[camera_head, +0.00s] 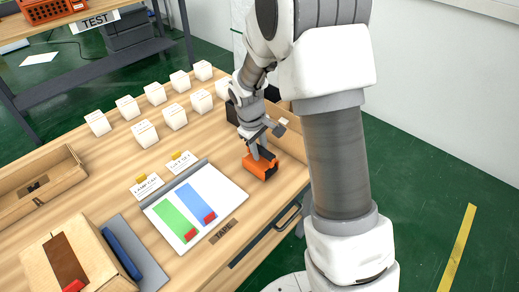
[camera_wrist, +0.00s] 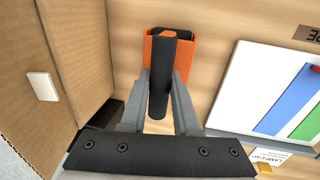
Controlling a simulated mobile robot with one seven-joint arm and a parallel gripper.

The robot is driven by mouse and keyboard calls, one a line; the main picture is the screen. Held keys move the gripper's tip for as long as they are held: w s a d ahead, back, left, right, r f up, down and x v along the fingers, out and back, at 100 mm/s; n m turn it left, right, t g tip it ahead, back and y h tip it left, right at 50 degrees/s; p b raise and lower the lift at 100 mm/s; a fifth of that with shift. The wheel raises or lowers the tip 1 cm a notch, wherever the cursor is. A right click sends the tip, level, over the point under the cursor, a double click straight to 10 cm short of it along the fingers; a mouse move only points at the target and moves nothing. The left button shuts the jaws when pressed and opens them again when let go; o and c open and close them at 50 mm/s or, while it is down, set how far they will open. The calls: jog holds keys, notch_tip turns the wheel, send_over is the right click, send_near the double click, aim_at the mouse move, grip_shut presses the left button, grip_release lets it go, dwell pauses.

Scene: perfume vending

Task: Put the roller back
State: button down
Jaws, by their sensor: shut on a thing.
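My gripper (camera_wrist: 160,84) is shut on the dark, rod-shaped handle of the roller (camera_wrist: 157,100). An orange holder (camera_wrist: 183,47) shows right behind the roller in the wrist view; I cannot tell whether the roller sits in it or just above it. In the head view my gripper (camera_head: 262,151) points down over the orange holder (camera_head: 261,167), near the table's right edge. The roller's lower end is hidden.
A white board (camera_head: 196,207) with green and blue strips lies left of the holder. A cardboard box (camera_wrist: 75,55) stands close to my gripper's left in the wrist view. Several white boxes (camera_head: 145,133) stand behind.

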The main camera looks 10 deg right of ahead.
aim_at(254, 163)
jog(key=shift+s+f+b, duration=0.25)
jog(key=shift+f+b, duration=0.25)
jog(key=shift+f, duration=0.15)
jog(key=c, duration=0.7)
grip_release()
jog(key=shift+f, duration=0.1)
jog(key=shift+o, duration=0.2)
notch_tip(254, 163, up, 13)
jog(key=a+p, duration=0.2)
jog(key=p, duration=0.1)
jog(key=s+d+r+m+t, duration=0.2)
jog(key=s+r+m, duration=0.1)
jog(key=s+r, duration=0.75)
jog(key=s+r+m+t+y, duration=0.1)
jog(key=s+r+m+t, duration=0.1)
jog(key=s, duration=1.1)
jog(key=shift+s+r+m+y, duration=0.25)
jog(key=shift+s+m+y, duration=0.15)
jog(key=shift+m, duration=0.5)
